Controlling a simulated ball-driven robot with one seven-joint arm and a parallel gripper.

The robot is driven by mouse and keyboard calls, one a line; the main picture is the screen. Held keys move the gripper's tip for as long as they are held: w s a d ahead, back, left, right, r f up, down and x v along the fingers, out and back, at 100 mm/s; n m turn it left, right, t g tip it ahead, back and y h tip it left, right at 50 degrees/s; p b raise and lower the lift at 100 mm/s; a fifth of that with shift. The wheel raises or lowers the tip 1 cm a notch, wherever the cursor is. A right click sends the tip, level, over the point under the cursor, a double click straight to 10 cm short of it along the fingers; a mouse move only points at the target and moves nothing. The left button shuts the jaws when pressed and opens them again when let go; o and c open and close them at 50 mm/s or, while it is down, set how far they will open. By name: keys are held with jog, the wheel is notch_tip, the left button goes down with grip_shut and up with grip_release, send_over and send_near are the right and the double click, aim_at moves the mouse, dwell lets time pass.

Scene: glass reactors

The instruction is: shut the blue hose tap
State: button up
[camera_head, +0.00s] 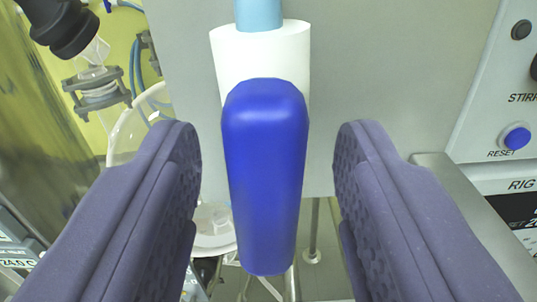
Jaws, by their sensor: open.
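The blue hose tap shows as a long blue handle (265,185) in the middle of the head camera view, pointing down the picture. Behind its upper end is a white cylindrical body (262,55), with a light blue hose (259,14) leaving it at the top. My gripper (267,160) is open, with one dark purple padded finger on each side of the handle. A gap shows between each finger and the handle, so neither appears to touch it. The tap's far side is hidden behind the handle.
A grey panel (400,75) stands behind the tap. At right is a control box with a blue RESET button (515,138) and a black knob (521,29). At left are glassware with a grey clamp (97,92) and thin blue tubing. Metal rods stand below.

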grip_shut()
jog(key=shift+r+m+p, duration=0.1)
jog(key=shift+m+p, duration=0.2)
jog(key=shift+p, duration=0.2)
jog(key=m+p, duration=0.1)
jog(key=p, duration=0.1)
jog(key=m+p, duration=0.1)
jog(key=p, duration=0.1)
jog(key=shift+d+r+m, duration=0.1)
jog(key=shift+d+m, duration=0.1)
jog(key=shift+m, duration=0.1)
jog(key=m+p, duration=0.4)
jog(key=m, duration=0.1)
jog(key=shift+d+f+p, duration=0.25)
jog(key=shift+p, duration=0.1)
jog(key=m, duration=0.3)
jog(key=m+p, duration=0.1)
jog(key=m, duration=0.2)
jog(key=f+m, duration=0.1)
jog(key=m, duration=0.1)
jog(key=shift+d+m+p, duration=0.1)
jog(key=shift+m+p, duration=0.2)
jog(key=shift+m, duration=0.1)
